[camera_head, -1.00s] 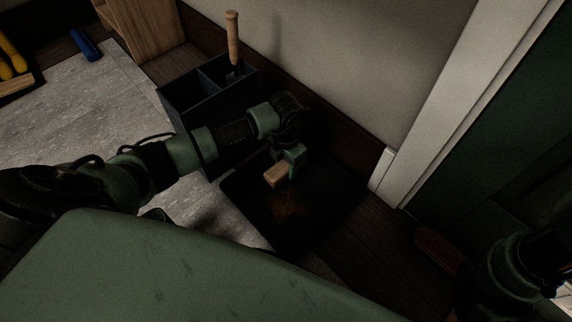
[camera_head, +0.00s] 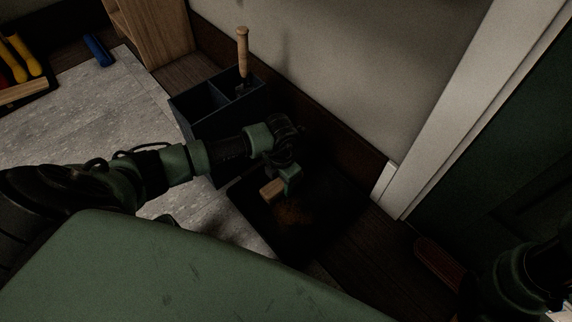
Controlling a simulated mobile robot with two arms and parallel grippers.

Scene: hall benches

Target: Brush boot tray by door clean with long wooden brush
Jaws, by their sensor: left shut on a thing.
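The dark boot tray (camera_head: 338,222) lies on the floor against the wall, beside the white door frame. A brown patch of dirt (camera_head: 292,214) is on its left middle part. My left gripper (camera_head: 290,180) is over the tray's left part, shut on the wooden brush (camera_head: 271,190). A short pale end of the brush shows at the upper left of the dirt; its bristles are hidden. I cannot tell whether it touches the tray. My right arm shows at the lower right, but its gripper cannot be made out.
A dark divided bin (camera_head: 208,101) holding a wooden-handled tool (camera_head: 243,52) stands behind my left forearm. The white door frame (camera_head: 440,105) rises to the right. A reddish object (camera_head: 440,262) lies on the floor near my right arm.

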